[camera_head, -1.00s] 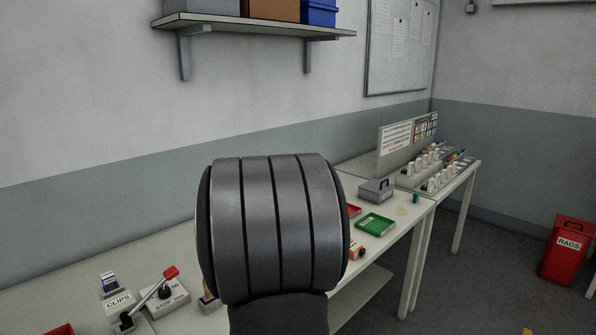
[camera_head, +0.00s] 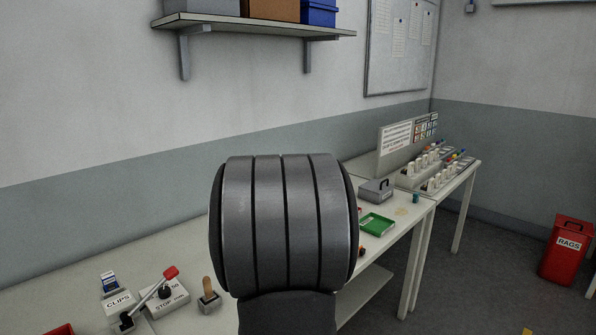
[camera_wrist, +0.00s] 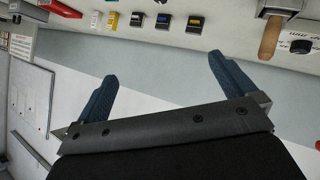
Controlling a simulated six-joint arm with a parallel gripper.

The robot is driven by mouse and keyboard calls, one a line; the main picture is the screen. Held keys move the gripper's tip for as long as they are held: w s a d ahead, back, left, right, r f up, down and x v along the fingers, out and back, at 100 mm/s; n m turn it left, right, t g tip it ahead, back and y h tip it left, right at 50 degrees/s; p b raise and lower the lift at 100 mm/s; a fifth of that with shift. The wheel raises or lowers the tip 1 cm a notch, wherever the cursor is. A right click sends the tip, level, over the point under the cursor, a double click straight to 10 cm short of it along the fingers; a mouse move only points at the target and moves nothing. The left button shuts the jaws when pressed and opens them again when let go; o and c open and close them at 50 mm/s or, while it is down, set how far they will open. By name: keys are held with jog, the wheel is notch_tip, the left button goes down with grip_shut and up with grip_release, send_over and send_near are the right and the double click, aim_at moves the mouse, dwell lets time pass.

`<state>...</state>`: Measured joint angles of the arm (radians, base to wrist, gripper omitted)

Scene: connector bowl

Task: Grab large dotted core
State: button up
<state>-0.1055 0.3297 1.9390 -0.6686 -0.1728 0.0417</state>
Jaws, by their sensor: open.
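I cannot make out the large dotted core in either view. In the head view, several small pale cylinders (camera_head: 436,163) stand in a rack at the far right bench, too small to show any dots. My gripper (camera_wrist: 163,75) shows in the wrist view with its two blue fingers spread wide apart and nothing between them. The wall is behind the fingers. In the head view my own arm fills the middle and hides part of the bench, and the gripper does not show there.
A green tray (camera_head: 378,224) and a grey box with a handle (camera_head: 376,190) sit on the bench right of my arm. A lever (camera_head: 158,290) and a wooden-handled tool (camera_head: 208,290) stand front left. The wrist view shows small coloured boxes (camera_wrist: 163,21) and a wooden handle (camera_wrist: 270,38).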

jog(key=shift+c, duration=0.2)
jog(key=c, duration=0.7)
